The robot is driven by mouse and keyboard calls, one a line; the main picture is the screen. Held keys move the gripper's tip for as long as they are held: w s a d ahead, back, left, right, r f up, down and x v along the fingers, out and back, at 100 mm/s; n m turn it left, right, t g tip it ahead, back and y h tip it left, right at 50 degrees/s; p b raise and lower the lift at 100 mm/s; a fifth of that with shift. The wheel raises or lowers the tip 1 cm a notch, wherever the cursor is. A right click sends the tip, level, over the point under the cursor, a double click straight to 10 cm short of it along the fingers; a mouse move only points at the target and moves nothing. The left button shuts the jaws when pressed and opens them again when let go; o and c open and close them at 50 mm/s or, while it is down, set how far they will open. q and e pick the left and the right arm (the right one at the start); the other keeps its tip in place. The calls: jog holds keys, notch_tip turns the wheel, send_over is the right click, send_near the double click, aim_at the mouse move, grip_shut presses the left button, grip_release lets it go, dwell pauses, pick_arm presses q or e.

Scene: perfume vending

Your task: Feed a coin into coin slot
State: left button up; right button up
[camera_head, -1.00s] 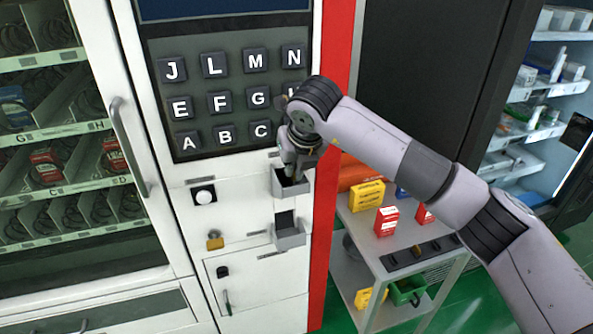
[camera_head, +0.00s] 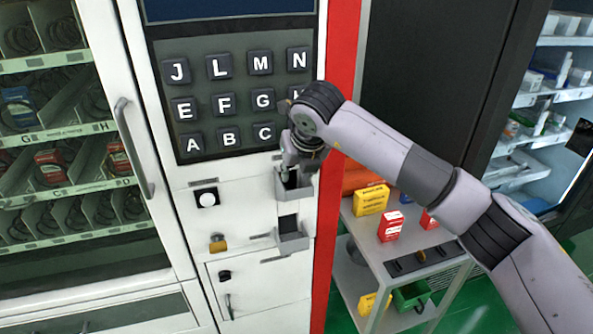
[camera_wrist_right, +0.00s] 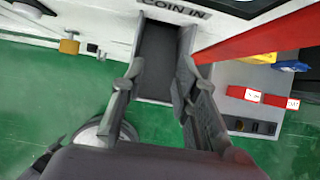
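The vending machine (camera_head: 250,215) has a small grey coin tray (camera_head: 296,192) under the letter keypad. In the right wrist view a "COIN IN" label (camera_wrist_right: 187,9) sits above this dark-floored tray (camera_wrist_right: 158,55). My right gripper (camera_head: 297,172) is at the tray's top. In the right wrist view its two fingers (camera_wrist_right: 155,85) are spread apart, one toward each side of the tray. No coin shows between them. I cannot tell whether the fingers touch the tray walls. My left gripper is not in view.
A second grey tray (camera_head: 291,238) sits just below. A yellow padlock (camera_head: 217,243) and a round white button (camera_head: 206,198) are to the left. A grey cart (camera_head: 400,246) with yellow and red boxes stands to the right, beneath my right arm.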

jog(key=v, duration=1.2)
dwell(0.6)
